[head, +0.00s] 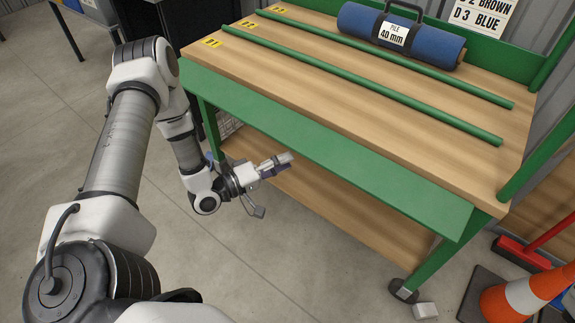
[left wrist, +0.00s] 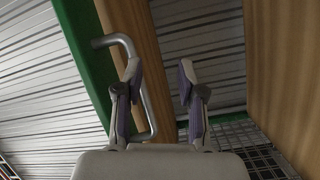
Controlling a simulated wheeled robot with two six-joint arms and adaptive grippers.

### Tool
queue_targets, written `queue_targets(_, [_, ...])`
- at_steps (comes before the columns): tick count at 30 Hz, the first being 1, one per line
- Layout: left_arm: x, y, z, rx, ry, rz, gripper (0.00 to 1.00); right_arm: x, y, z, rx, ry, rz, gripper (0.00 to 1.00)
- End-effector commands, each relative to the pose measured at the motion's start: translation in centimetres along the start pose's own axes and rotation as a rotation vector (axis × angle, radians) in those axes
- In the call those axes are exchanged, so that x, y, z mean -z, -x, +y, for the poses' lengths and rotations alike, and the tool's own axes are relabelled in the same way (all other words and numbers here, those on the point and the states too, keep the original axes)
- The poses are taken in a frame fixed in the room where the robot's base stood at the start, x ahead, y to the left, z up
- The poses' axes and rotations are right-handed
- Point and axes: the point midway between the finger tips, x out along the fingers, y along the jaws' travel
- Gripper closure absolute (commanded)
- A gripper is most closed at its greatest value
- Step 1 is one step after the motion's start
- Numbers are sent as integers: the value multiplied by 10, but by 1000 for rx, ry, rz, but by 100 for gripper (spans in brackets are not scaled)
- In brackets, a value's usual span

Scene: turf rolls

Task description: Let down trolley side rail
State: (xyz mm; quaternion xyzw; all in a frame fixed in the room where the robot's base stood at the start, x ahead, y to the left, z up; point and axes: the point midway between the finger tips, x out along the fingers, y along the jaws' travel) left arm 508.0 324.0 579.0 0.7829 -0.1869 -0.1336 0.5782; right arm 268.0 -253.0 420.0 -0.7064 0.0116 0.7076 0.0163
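The trolley has a wooden top (head: 330,95) with a green side rail (head: 310,145), a long panel along its near edge. In the left wrist view a green strip (left wrist: 82,65) carries a bent grey metal handle (left wrist: 133,65). My left gripper (head: 284,161) is just in front of and below the rail in the head view. In the left wrist view the gripper (left wrist: 160,75) is open; the handle's bar passes by its left finger, partly hidden by it. I cannot tell whether they touch. The handle is not visible in the head view. My right gripper is out of view.
A blue roll (head: 360,28) with a pile label and black handle lies on the top, behind two green bars (head: 350,85). A traffic cone (head: 525,295) and a red broom head (head: 520,252) stand at lower right. The floor (head: 270,265) before the trolley is mostly clear.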

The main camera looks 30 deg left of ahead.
Motion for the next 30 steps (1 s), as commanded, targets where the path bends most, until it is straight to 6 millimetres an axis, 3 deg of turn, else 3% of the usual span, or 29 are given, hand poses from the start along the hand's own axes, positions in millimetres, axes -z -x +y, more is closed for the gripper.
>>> queue_targets(1, [8, 10, -21, -91, 39, 32, 61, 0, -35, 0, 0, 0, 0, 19])
queue_targets(3, [20, 23, -18, -211, 96, 47, 61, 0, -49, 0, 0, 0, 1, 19])
queue_targets(8, [33, 38, -6, -337, 157, 45, 61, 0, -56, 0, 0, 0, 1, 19])
queue_targets(21, [37, -28, 18, -336, 157, 40, 61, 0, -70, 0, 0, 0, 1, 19])
queue_targets(30, [38, -34, 22, -334, 158, 42, 61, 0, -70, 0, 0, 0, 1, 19])
